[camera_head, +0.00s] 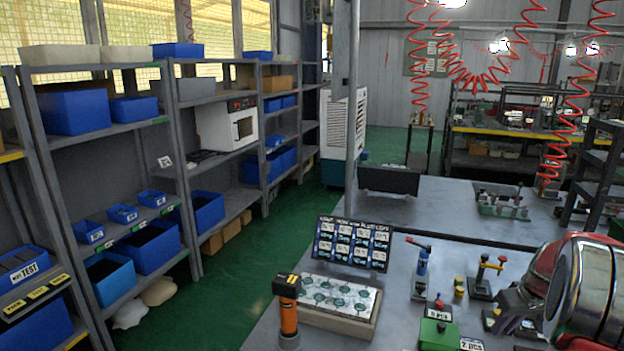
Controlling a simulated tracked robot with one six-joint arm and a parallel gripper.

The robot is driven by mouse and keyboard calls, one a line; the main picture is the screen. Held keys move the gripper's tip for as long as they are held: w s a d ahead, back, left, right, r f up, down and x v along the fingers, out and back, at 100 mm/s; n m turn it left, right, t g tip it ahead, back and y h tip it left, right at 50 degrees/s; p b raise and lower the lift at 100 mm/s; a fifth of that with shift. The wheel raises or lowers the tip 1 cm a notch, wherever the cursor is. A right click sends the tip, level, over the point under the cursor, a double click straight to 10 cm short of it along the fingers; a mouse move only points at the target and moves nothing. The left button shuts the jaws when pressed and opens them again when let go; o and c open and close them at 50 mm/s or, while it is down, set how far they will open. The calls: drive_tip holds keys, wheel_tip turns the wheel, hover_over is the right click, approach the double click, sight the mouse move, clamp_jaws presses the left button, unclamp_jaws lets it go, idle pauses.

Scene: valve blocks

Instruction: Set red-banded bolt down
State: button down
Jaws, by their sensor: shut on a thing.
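My gripper (512,318) is at the lower right, low over the grey workbench (440,262), at the end of my red and silver arm. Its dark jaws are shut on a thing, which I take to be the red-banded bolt. The bolt is mostly hidden by the gripper and arm, and I cannot make out its band. I cannot tell whether it touches the bench.
A wooden-framed tray (340,323) with round green-marked spots lies left of my gripper. An orange-and-black tool (288,312), a sign board (352,243), a blue tool (421,272), a red-handled valve stand (483,275) and a green box (437,334) stand nearby.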

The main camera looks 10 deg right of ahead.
drive_tip(key=shift+s, duration=0.3)
drive_tip(key=shift+m, duration=0.4)
drive_tip(key=w+a+f, duration=0.1)
drive_tip(key=a, duration=0.5)
drive_tip(key=w+a+f+m, duration=0.1)
drive_tip(key=w+a, duration=0.1)
drive_tip(key=a, duration=0.5)
drive_tip(key=w+a+f+m, duration=0.1)
drive_tip(key=w+a, duration=0.1)
drive_tip(key=a, duration=0.4)
drive_tip(key=shift+a+f+h, duration=0.2)
drive_tip(key=shift+a+h, duration=0.1)
drive_tip(key=shift+a, duration=0.1)
drive_tip(key=w+a+r+n+y, duration=0.1)
drive_tip(key=a+n, duration=0.3)
drive_tip(key=a, duration=1.9)
drive_tip(key=shift+w+r, duration=0.15)
drive_tip(key=shift+w, duration=0.05)
